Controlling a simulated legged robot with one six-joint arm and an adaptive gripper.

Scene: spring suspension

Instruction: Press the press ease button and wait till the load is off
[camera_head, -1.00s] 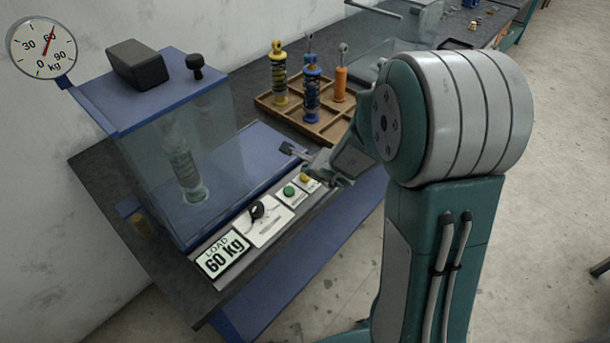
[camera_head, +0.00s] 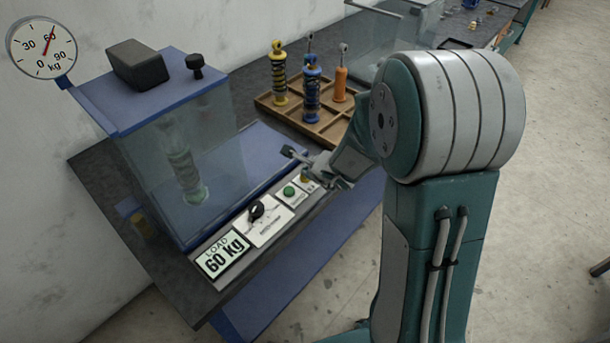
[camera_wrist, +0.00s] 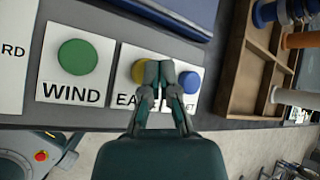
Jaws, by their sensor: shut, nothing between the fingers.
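The yellow button (camera_wrist: 138,70) has a label that starts "EA", the rest hidden by my fingers. My gripper (camera_wrist: 167,72) is shut and empty, with its fingertips over the right side of the yellow button and the gap beside the blue button (camera_wrist: 189,82). I cannot tell whether it touches the yellow button. In the head view my gripper (camera_head: 314,176) is at the right end of the button strip. The load display (camera_head: 222,254) reads 60 kg, and the gauge (camera_head: 42,48) needle points near 60. A spring (camera_head: 183,165) stands upright inside the clear chamber (camera_head: 215,130).
The green WIND button (camera_wrist: 77,57) is left of the yellow one. A black knob (camera_head: 256,211) sits farther left on the strip. A wooden tray (camera_head: 330,133) with several coloured shock absorbers stands behind my gripper. Bare floor lies to the right.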

